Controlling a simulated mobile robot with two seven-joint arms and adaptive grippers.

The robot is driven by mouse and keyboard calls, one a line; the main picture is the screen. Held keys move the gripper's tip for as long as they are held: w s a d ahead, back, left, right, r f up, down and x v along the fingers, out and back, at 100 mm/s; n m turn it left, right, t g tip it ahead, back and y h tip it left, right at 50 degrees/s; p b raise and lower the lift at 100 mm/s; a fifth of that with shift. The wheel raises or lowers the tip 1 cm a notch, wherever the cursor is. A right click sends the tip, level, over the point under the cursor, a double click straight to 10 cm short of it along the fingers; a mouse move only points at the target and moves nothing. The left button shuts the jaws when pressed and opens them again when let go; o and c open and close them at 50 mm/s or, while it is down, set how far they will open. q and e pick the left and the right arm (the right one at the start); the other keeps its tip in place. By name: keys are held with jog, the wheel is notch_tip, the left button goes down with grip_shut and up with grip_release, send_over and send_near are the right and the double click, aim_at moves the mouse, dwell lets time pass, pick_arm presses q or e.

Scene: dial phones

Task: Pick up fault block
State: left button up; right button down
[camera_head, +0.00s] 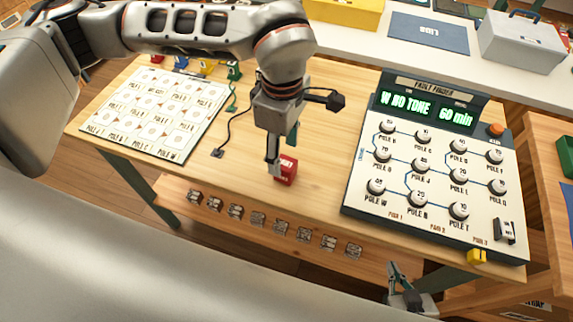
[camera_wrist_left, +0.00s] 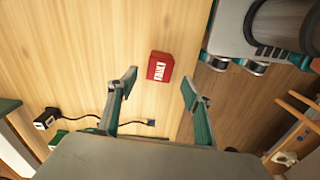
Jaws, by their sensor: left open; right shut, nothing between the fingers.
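The red fault block (camera_head: 286,170), with white lettering, sits on the wooden table near its front edge in the head view. It also shows in the left wrist view (camera_wrist_left: 160,67), beyond the fingertips and roughly between them. My left gripper (camera_head: 274,168) points down just beside the block, and in the wrist view its fingers (camera_wrist_left: 160,84) are spread apart with nothing between them. In the head view the gripper partly overlaps the block's left side. My right gripper (camera_head: 402,284) is shut and empty at the bottom right, in front of the table.
The fault finder panel (camera_head: 418,168) with knobs and green displays stands right of the block. A white grid board (camera_head: 155,112) lies at the left. A black cable (camera_head: 231,128) runs behind the gripper. Several small pieces (camera_head: 258,220) line the front shelf. Bare wood surrounds the block.

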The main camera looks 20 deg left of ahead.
aim_at(285, 163)
pick_arm(q)
jog(key=f, duration=0.5)
jog(key=shift+d+f, duration=0.15)
jog(key=shift+d, duration=0.05)
jog(key=c, duration=1.2)
